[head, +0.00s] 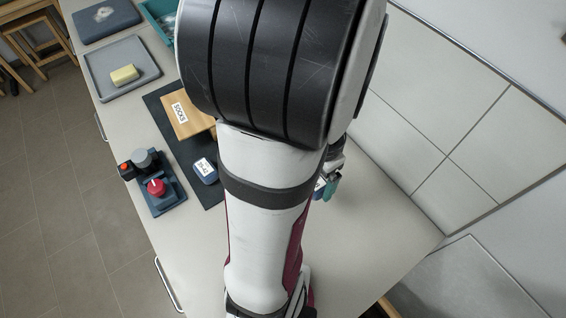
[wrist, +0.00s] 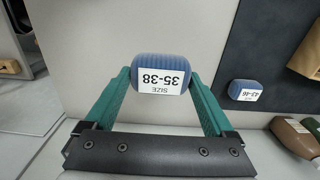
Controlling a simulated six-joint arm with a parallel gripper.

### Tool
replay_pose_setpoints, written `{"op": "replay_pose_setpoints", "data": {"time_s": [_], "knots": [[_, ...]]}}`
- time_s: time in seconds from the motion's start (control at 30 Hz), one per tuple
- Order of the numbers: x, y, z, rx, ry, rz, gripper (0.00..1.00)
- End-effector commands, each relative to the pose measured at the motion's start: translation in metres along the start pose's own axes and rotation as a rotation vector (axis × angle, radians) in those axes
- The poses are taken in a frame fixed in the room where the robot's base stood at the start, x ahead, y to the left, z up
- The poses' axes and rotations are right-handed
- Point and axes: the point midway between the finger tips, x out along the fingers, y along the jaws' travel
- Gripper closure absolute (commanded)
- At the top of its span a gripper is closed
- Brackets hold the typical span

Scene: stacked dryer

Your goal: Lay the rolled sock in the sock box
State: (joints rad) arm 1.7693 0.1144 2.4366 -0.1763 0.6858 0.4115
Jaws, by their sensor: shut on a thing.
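My gripper (wrist: 160,76) is shut on a rolled blue sock (wrist: 165,67) with a white label reading "SIZE 35-38". The sock sits between the tips of the two green fingers, over the pale counter; its height above it is hard to tell. In the head view my gripper (head: 330,186) is mostly hidden behind my arm, right of the dark mat. The wooden sock box (head: 177,116), labelled "SOCKS", is on the mat, partly covered by my arm; its inside does not show. A second rolled blue sock (head: 205,171) with a label lies on the mat; it also shows in the wrist view (wrist: 245,90).
The dark mat (head: 157,97) lies left of my arm. A blue device with a red knob (head: 156,186) stands at the counter's left edge. A grey tray with a yellow block (head: 124,75) is farther back. A tiled wall (head: 430,120) bounds the right side. Counter right of my arm is clear.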

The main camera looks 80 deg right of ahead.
Motion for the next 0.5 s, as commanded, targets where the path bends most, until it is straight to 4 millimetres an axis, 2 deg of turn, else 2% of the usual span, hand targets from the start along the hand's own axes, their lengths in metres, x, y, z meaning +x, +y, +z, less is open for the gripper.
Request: {"op": "replay_pose_setpoints", "data": {"time_s": [0.13, 0.27, 0.37, 0.5], "knots": [[-0.006, 0.01, -0.004, -0.001, 0.001, 0.0, 0.73], [-0.009, 0.004, -0.01, 0.029, 0.0, 0.001, 0.73], [-0.015, -0.017, -0.025, 0.124, 0.002, 0.002, 0.73], [-0.029, -0.068, -0.052, 0.362, 0.003, 0.007, 0.73]]}}
